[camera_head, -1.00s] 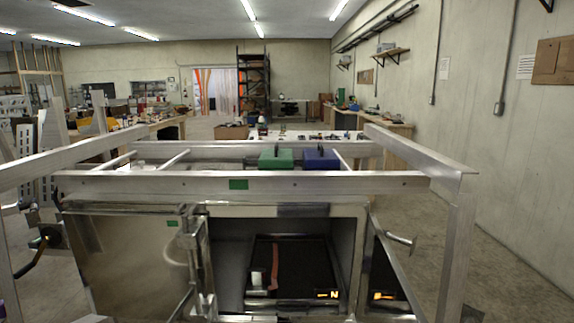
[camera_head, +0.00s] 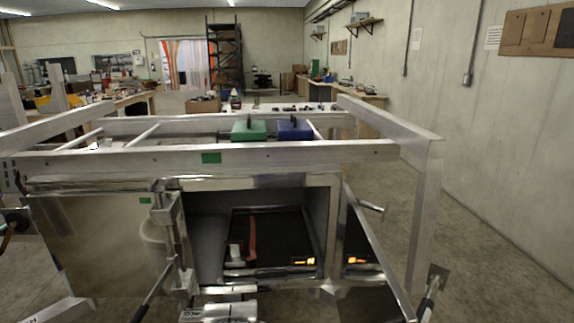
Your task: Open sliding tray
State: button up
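The sliding tray (camera_head: 285,238) looks like a dark, flat panel with a thin light frame, inside the open compartment at the lower middle of the trailer. A reddish strap (camera_head: 252,238) and a small pale piece lie on it, with a glowing yellow mark near its front right. It appears to sit within the compartment's opening. A hinged door (camera_head: 375,262) stands open on the compartment's right.
An aluminium frame rail (camera_head: 215,158) crosses above the compartment. A shiny panel (camera_head: 95,245) and upright hardware (camera_head: 168,240) stand left of it. Green (camera_head: 249,131) and blue (camera_head: 295,129) boxes sit on top. Concrete floor is clear to the right.

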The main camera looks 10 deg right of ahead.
aim_at(273, 234)
jog(key=i+j, duration=0.3)
jog(key=i, duration=0.2)
jog(key=i+j, duration=0.3)
jog(key=i, duration=0.15)
jog(key=i+j, duration=0.3)
jog(key=i, duration=0.2)
